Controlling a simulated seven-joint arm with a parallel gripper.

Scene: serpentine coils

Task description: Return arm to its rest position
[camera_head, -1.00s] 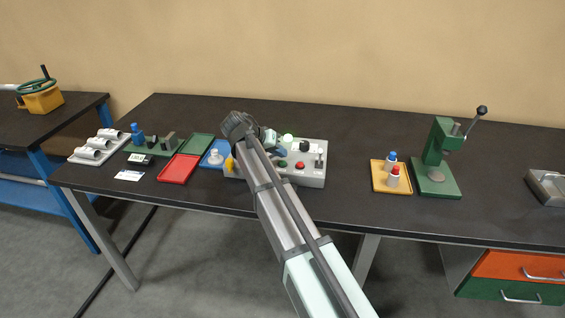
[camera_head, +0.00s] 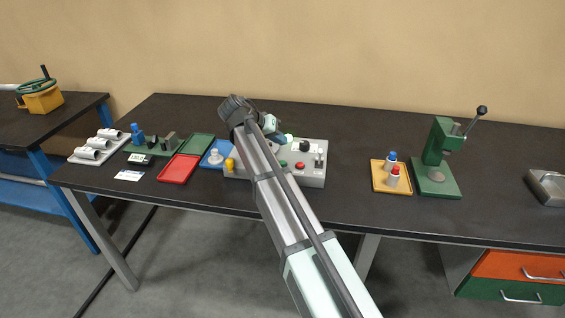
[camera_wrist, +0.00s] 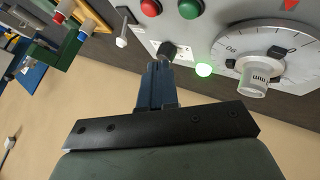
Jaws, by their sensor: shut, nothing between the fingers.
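My arm reaches across the workbench (camera_head: 400,218) in the head view, with its wrist above the grey control box (camera_head: 315,181). My gripper (camera_head: 280,137) is small and partly hidden there, over the back of the box. In the wrist view my gripper (camera_wrist: 159,68) is shut, its blue-grey fingers together with nothing held. The fingertips appear in line with a black knob (camera_wrist: 168,49); I cannot tell the gap. A lit green lamp (camera_wrist: 204,69) and a white dial (camera_wrist: 266,55) are to their right. Red (camera_wrist: 151,8) and green (camera_wrist: 190,8) buttons show at the top.
The bench between box and yellow tray is clear.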

